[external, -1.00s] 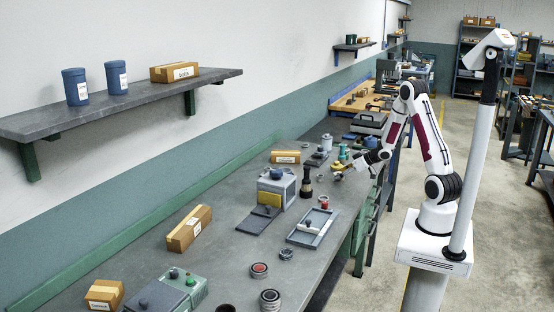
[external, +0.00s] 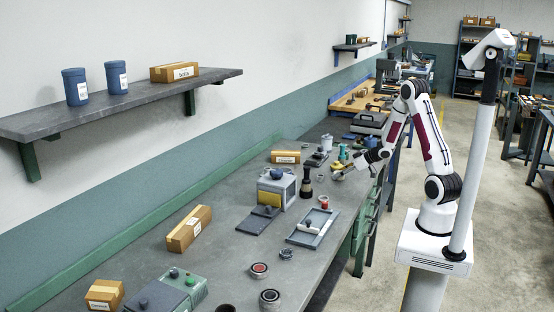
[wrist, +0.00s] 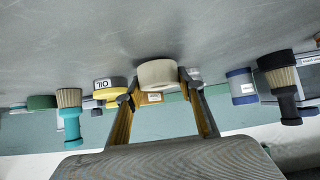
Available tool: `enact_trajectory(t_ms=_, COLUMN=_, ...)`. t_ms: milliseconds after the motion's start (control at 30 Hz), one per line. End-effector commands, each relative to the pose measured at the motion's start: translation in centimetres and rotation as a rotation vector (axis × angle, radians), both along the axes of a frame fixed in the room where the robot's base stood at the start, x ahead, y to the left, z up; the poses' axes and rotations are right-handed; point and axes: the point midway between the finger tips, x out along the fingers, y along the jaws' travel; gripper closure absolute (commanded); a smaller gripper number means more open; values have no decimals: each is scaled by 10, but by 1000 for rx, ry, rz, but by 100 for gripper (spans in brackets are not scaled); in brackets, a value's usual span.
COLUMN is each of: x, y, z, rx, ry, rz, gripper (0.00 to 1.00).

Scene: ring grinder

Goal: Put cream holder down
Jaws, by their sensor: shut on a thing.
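My gripper (wrist: 158,92) is shut on a cream-coloured round holder (wrist: 157,73), which sits between the fingertips in the wrist view. The wrist picture looks upside down, with the grey bench top (wrist: 150,30) filling its upper part. The holder is at or very close to the bench surface; I cannot tell whether it touches. In the external view my gripper (external: 345,174) reaches low over the bench's right edge from the right. The holder is too small there to make out clearly.
In the wrist view, a teal brush (wrist: 70,118) and a yellow OIL container (wrist: 109,95) are left of the gripper. A blue-and-white container (wrist: 241,86) and a dark brush (wrist: 283,85) are right. In the external view, a grey tray (external: 313,228) lies nearer the camera.

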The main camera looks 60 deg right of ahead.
Motion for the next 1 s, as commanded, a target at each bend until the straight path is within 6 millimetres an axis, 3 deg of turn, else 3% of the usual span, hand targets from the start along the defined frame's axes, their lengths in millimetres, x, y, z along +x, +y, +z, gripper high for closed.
enact_trajectory(t_ms=700, x=1, y=0, z=76, rx=-3, ry=-3, rz=1, gripper=88)
enact_trajectory(t_ms=1000, x=0, y=0, z=93, rx=-1, ry=0, rz=-1, gripper=88)
